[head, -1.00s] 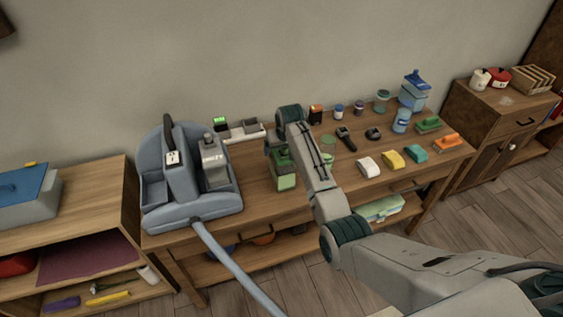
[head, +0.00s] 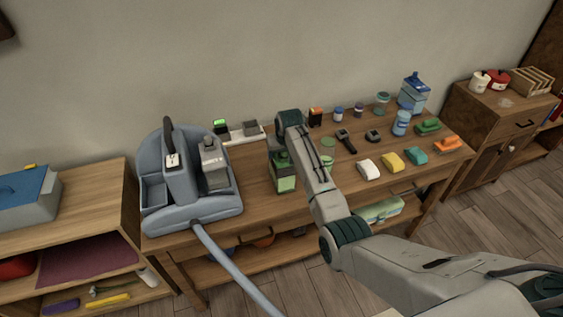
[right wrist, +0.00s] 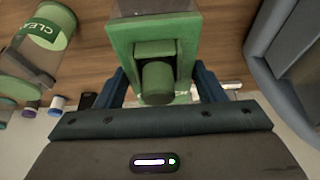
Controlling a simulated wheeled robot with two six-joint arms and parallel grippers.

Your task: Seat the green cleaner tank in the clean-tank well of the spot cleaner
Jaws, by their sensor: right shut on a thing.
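The spot cleaner (head: 193,212) is blue-grey and stands at the left end of the table. Its left side has an open, empty-looking recess (head: 153,192); a clear-and-grey tank (head: 214,172) sits on its right side. The green cleaner tank (head: 284,181) is to the right of the cleaner, upright, partly behind my arm. My right gripper (right wrist: 163,80) is shut on it; the wrist view shows its green end and round cap (right wrist: 157,82) between the blue fingers. I cannot tell whether its base touches the table. My left gripper is not in view.
A charger tray (head: 240,133) stands behind, between cleaner and tank. Another green-capped container (right wrist: 50,28) lettered "CLEA" is close by in the wrist view. Sponges, brushes and bottles fill the table's right side. A hose (head: 235,268) runs down in front. Table between cleaner and tank is clear.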

